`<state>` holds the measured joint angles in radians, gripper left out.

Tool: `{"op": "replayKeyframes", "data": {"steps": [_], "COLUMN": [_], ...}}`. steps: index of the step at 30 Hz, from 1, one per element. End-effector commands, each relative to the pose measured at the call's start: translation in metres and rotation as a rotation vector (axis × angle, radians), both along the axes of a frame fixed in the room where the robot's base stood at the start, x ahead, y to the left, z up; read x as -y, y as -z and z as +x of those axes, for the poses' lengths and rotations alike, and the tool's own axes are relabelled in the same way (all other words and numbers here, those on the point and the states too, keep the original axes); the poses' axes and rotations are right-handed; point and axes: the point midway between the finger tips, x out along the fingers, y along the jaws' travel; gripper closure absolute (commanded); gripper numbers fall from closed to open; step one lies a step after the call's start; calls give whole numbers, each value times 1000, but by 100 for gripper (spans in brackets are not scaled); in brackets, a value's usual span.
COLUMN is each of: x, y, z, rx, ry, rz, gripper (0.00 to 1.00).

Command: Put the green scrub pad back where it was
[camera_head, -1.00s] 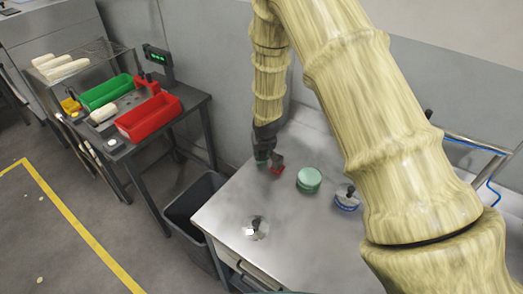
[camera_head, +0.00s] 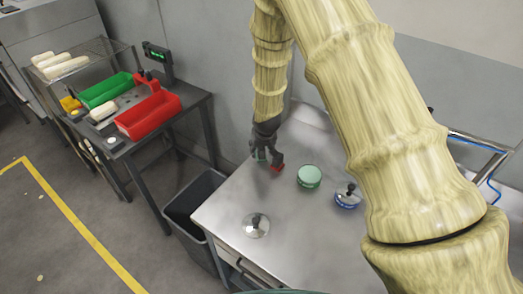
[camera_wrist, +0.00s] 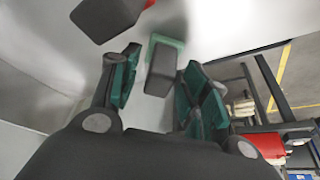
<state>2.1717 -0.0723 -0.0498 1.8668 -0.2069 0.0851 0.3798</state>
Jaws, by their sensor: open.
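The green scrub pad (camera_wrist: 174,41) shows in the wrist view as a pale green edge around a dark grey block. The block lies between the fingertips of my gripper (camera_wrist: 163,62), with space on both sides. My gripper is open and its teal-lined fingers do not close on the block. In the head view my gripper (camera_head: 267,154) is low over the back left of the grey table (camera_head: 225,212). There the pad is mostly hidden and hard to tell from the fingers.
A dark block with a red base (camera_wrist: 110,14) is close beside the left finger. A round green container (camera_head: 309,176), a blue-rimmed item (camera_head: 347,198) and a knobbed steel lid (camera_head: 256,230) are on the table. A dark bin (camera_head: 190,207) stands left.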

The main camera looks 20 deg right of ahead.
Motion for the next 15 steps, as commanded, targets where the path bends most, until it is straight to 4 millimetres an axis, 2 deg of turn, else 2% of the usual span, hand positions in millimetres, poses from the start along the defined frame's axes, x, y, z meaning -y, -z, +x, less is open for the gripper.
{"op": "replayKeyframes", "data": {"steps": [15], "x": [-3], "y": [-53], "z": [-22], "rx": [1], "ry": [1], "rz": [1], "gripper": [54]}}
